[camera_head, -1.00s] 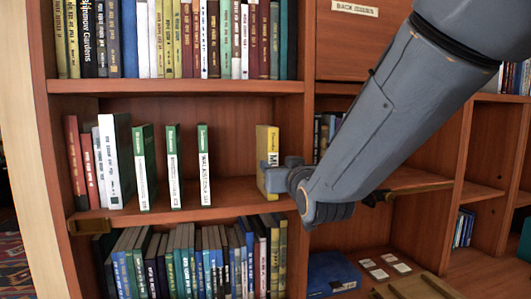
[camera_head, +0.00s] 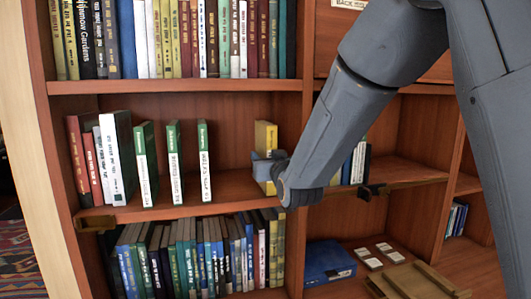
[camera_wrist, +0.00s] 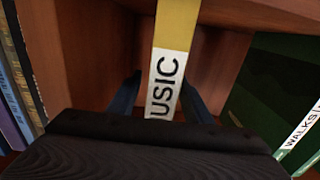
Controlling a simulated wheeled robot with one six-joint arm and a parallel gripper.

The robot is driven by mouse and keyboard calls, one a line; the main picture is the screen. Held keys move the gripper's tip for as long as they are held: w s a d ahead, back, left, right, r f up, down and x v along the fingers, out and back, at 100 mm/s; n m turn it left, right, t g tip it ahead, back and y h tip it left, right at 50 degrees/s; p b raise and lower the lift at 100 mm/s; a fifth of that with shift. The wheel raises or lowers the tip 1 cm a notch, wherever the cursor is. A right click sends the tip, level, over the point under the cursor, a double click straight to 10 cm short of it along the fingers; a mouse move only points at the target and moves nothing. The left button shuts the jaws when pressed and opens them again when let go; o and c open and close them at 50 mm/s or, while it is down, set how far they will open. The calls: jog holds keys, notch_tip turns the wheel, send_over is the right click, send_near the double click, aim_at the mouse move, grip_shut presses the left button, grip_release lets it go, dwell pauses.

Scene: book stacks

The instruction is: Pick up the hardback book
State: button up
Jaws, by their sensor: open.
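The hardback book is a yellow volume (camera_head: 265,136) standing upright on the middle shelf, near its right divider. In the wrist view its spine (camera_wrist: 174,35) carries a white label with black letters reading "USIC". My gripper (camera_head: 270,172) is in front of the book and hides much of its spine in the head view. In the wrist view my gripper (camera_wrist: 162,88) is open, with one dark finger on each side of the spine. I cannot tell whether either finger touches the book.
Several green books (camera_head: 175,163) with white labels stand to the left on the same shelf (camera_head: 228,187). A packed row (camera_head: 190,255) fills the shelf below. The upright divider (camera_head: 307,110) is close on the right. A blue box (camera_head: 328,262) lies at lower right.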

jog(key=shift+w, duration=0.1)
grip_shut()
jog(key=shift+r, duration=0.1)
dwell(0.5)
